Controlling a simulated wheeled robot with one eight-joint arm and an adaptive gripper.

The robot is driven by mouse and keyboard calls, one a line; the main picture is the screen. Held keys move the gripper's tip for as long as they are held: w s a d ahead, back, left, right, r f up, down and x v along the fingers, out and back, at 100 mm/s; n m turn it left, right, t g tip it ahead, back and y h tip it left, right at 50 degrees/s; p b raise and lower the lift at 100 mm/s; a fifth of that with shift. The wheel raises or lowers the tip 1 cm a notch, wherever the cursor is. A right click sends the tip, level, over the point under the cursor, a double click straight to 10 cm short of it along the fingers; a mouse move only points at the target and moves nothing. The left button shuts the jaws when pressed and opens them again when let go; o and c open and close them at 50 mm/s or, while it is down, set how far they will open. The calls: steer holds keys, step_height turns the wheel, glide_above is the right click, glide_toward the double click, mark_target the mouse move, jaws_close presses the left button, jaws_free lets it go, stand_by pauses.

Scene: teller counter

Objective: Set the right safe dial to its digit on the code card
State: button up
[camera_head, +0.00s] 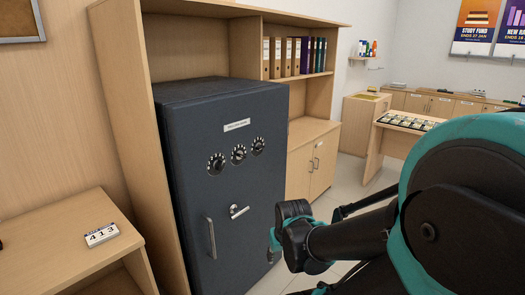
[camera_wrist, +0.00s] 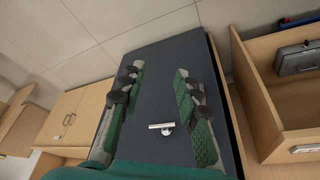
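The dark blue-grey safe (camera_head: 225,185) stands in a wooden cabinet, its door shut. Three black dials with white marks sit in a row beneath a white label: left dial (camera_head: 216,163), middle dial (camera_head: 238,154) and right dial (camera_head: 258,146). Their settings are too small to read. The code card (camera_head: 101,235) on the low wooden unit at left shows 4 1 3. My gripper (camera_wrist: 160,88) is open and empty in the wrist view, its green-padded fingers wide apart before the dark safe (camera_wrist: 158,65). The short silver handle (camera_wrist: 161,127) shows between them. In the head view my arm is right of the safe.
A long vertical bar handle (camera_head: 211,238) and the short lever (camera_head: 238,211) project from the safe door. A grey box (camera_wrist: 298,58) sits in an open wooden unit at right in the wrist view. Binders (camera_head: 285,57) stand on a shelf. Floor shows right of the safe.

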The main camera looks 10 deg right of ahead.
steer(key=shift+o, duration=2.3)
steer(key=shift+w+a+r, duration=0.1)
steer(key=shift+w+a, duration=0.05)
steer(key=shift+w, duration=0.15)
steer(key=shift+o, duration=0.7)
steer(key=w+a+r+n+y, duration=0.1)
steer(key=w+y, duration=0.1)
steer(key=w, duration=0.3)
steer(key=w+a+r+n+y, duration=0.1)
steer(key=w+r+y, duration=0.1)
steer(key=w, duration=0.3)
steer(key=shift+a+r+t, duration=0.25)
steer(key=shift+r+t, duration=0.05)
steer(key=shift+t, duration=0.1)
steer(key=n+t+y, duration=0.5)
steer(key=t+y, duration=0.2)
steer(key=t, duration=0.3)
glide_toward(262, 148)
steer(key=x, duration=0.9)
steer(key=shift+w, duration=0.25)
